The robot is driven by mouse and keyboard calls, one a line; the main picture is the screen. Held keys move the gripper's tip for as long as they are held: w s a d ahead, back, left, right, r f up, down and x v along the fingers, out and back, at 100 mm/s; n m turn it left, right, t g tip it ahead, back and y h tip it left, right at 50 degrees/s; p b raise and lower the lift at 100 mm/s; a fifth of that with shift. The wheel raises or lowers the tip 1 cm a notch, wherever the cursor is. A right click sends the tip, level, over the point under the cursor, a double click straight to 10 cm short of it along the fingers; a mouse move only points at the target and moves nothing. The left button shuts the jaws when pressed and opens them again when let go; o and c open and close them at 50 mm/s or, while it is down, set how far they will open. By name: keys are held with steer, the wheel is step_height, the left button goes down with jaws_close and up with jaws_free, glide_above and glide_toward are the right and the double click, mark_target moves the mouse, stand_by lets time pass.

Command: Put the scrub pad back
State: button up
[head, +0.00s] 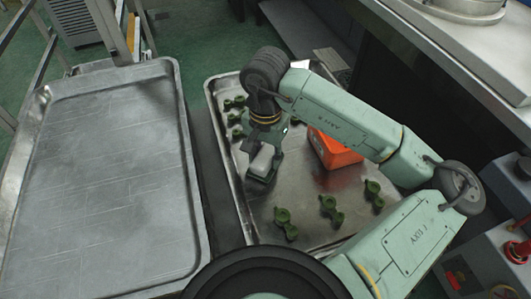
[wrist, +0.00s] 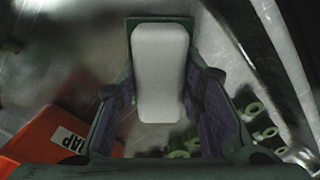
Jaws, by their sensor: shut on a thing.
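The scrub pad is a pale grey-white rounded block with a dark green layer behind it. It is between the fingers of my gripper (wrist: 155,112), and the pad (wrist: 160,65) fills the upper middle of the wrist view. In the head view the pad (head: 262,159) shows below my gripper (head: 265,142), over the left side of the right-hand metal tray (head: 300,207). My gripper is shut on the pad. I cannot tell whether the pad touches the tray.
An orange bin (head: 335,150) stands on the tray right of my gripper; part of its label shows in the wrist view (wrist: 45,130). Several green wax pieces (head: 330,208) lie near the front and back left. An empty metal tray (head: 110,175) stands left.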

mark_target(266, 154)
steer(key=shift+f+b, duration=0.2)
steer(key=shift+b, duration=0.15)
steer(key=o, duration=1)
steer(key=shift+r, duration=0.1)
steer(key=shift+r, duration=0.1)
steer(key=shift+r+p, duration=0.25)
steer(key=shift+p, duration=0.25)
step_height(266, 154, up, 12)
steer(key=shift+f+b, duration=0.2)
steer(key=shift+b, duration=0.35)
